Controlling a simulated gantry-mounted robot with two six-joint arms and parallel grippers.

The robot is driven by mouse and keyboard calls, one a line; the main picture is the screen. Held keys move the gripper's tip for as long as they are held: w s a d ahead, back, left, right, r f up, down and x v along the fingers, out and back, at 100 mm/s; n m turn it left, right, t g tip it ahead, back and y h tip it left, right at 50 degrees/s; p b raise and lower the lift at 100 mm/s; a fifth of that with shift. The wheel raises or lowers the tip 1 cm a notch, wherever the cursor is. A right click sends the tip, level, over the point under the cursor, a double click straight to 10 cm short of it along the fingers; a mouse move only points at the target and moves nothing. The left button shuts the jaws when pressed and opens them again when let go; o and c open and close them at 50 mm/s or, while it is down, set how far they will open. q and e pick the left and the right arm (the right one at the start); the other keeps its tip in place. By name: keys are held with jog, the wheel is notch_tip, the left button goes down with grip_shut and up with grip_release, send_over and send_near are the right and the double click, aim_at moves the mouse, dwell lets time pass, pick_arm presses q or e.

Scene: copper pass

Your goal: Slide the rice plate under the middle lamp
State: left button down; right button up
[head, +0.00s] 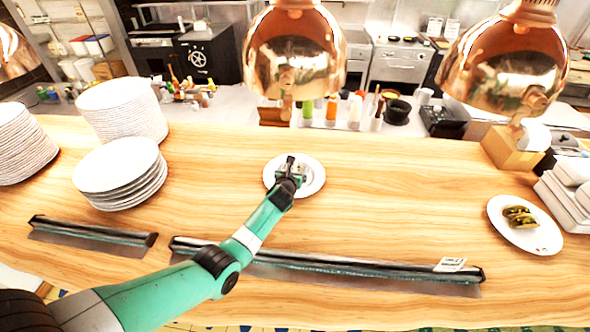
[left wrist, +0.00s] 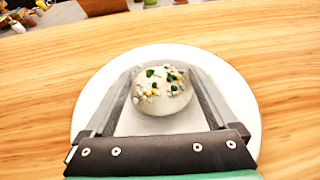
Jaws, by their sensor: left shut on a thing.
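The rice plate (head: 314,180) is a white round plate on the wooden counter, below the middle lamp (head: 295,55) in the head view. It also shows in the left wrist view (left wrist: 240,112), with a white rice mound (left wrist: 162,88) dotted green and yellow at its middle. My left gripper (head: 290,170) reaches down over the plate. In the left wrist view its two fingers (left wrist: 163,82) are shut on the rice mound, one on each side. The arm's end hides most of the mound in the head view. My right gripper is not in view.
Copper lamps also hang at the right (head: 505,60) and far left (head: 14,52). A taco plate (head: 505,235) sits at the right. Stacked white plates (head: 118,165) stand at the left. A dark long rail (head: 330,268) runs along the near edge. The counter around the rice plate is clear.

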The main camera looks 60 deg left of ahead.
pick_arm(q)
grip_release()
jog(key=shift+f, duration=0.1)
jog(key=shift+s+d+r+p, duration=0.2)
jog(key=shift+r+p, duration=0.1)
jog(key=shift+p, duration=0.05)
jog(key=p+v, duration=0.5)
jog(key=v, duration=0.5)
jog(key=shift+d+p, duration=0.2)
jog(key=shift+p, duration=0.15)
jog(key=shift+s+d+r, duration=0.1)
jog(key=shift+s+d, duration=0.1)
jog(key=shift+s, duration=0.05)
